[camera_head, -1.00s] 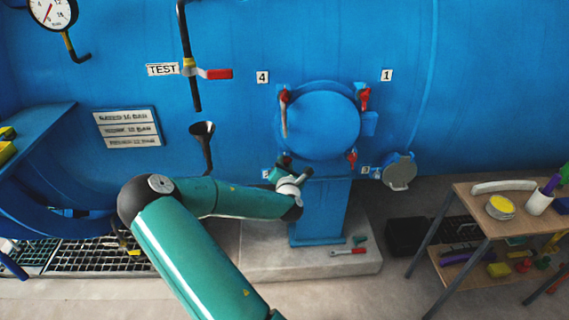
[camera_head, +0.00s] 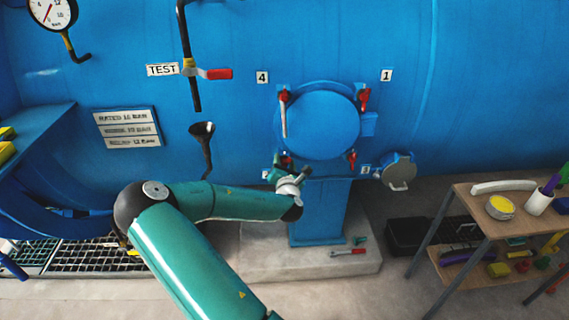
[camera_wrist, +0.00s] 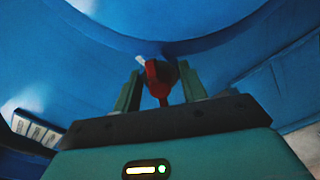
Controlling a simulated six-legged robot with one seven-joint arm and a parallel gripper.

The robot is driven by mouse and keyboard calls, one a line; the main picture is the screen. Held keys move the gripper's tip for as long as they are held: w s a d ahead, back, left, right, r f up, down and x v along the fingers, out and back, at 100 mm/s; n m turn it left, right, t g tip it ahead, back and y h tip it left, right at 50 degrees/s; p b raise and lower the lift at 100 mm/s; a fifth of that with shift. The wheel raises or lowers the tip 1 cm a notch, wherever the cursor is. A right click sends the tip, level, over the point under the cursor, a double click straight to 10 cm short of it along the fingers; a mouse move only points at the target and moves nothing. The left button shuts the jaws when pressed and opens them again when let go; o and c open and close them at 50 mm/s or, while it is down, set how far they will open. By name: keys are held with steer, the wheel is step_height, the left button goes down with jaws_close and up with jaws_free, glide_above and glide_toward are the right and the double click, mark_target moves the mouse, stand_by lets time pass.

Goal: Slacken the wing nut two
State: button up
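The round blue door (camera_head: 318,125) on the vessel has red wing nuts around its rim: upper left (camera_head: 284,96), upper right (camera_head: 364,96), lower right (camera_head: 351,157) and lower left (camera_head: 287,160). The number plates by the two lower nuts are too small or hidden to read, so I cannot tell which is two. My gripper (camera_head: 281,170) is at the lower-left nut. In the wrist view, that red wing nut (camera_wrist: 155,82) stands between the two fingertips (camera_wrist: 160,85), with a visible gap at the left finger. The fingers are apart.
A blue pedestal (camera_head: 320,212) stands below the door on a concrete plinth (camera_head: 265,262), with a red-handled tool (camera_head: 348,252) on it. A black funnel (camera_head: 203,140) hangs left of the door. A table (camera_head: 480,205) with loose items stands at the right.

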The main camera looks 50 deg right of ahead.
steer(key=shift+s+a, duration=0.1)
steer(key=v, duration=1.3)
steer(key=shift+s+a, duration=0.2)
